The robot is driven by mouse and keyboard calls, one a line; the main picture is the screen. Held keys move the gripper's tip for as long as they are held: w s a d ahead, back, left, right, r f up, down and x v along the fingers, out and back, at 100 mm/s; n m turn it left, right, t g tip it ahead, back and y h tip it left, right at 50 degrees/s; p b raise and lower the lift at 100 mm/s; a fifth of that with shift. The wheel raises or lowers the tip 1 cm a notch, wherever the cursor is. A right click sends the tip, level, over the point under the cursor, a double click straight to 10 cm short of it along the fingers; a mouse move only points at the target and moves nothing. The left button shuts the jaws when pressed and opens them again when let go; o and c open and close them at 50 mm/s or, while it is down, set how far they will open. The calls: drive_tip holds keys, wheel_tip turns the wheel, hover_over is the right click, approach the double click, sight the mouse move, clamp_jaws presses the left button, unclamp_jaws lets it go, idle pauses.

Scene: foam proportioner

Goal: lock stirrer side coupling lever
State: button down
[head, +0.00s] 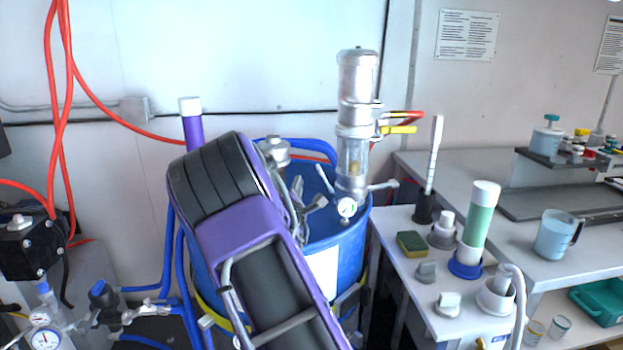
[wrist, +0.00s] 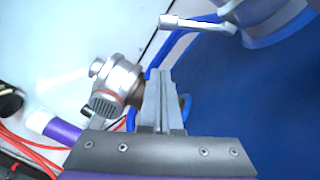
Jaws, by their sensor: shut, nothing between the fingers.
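The steel stirrer column (head: 356,120) stands upright on the blue drum (head: 335,245), with a pressure gauge at its foot. A small metal lever (head: 325,179) sticks up at the column's left side; a lever also shows at the top of the wrist view (wrist: 198,23), beside a grey cylindrical part (wrist: 262,18). I cannot tell whether it is locked. My gripper (wrist: 160,72) is shut and empty over the drum top, below and left of that lever and apart from it. A metal coupling (wrist: 118,85) with a reddish ring is close to the left of my fingers.
My purple and black arm covers part of the drum in the head view. Red and yellow handles (head: 400,124) stick out right of the column. A bench (head: 400,265) with a sponge and bottles stands right. Blue hoses run along the drum's left.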

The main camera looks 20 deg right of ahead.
sight(325, 180)
drive_tip(key=shift+s+d+r, duration=0.1)
drive_tip(key=shift+d+r, duration=0.2)
drive_tip(key=shift+d, duration=0.3)
drive_tip(key=shift+s+d+r, duration=0.15)
drive_tip(key=shift+d+r, duration=0.2)
drive_tip(key=shift+d, duration=0.3)
drive_tip(key=shift+s+d+r, duration=0.1)
drive_tip(key=shift+d+r, duration=0.2)
drive_tip(key=shift+d, duration=0.3)
drive_tip(key=m, duration=0.1)
drive_tip(key=d+r+m, duration=0.1)
drive_tip(key=shift+s+d+r+m+g, duration=0.1)
drive_tip(key=shift+s+m+g, duration=0.05)
drive_tip(key=shift+m+g, duration=0.15)
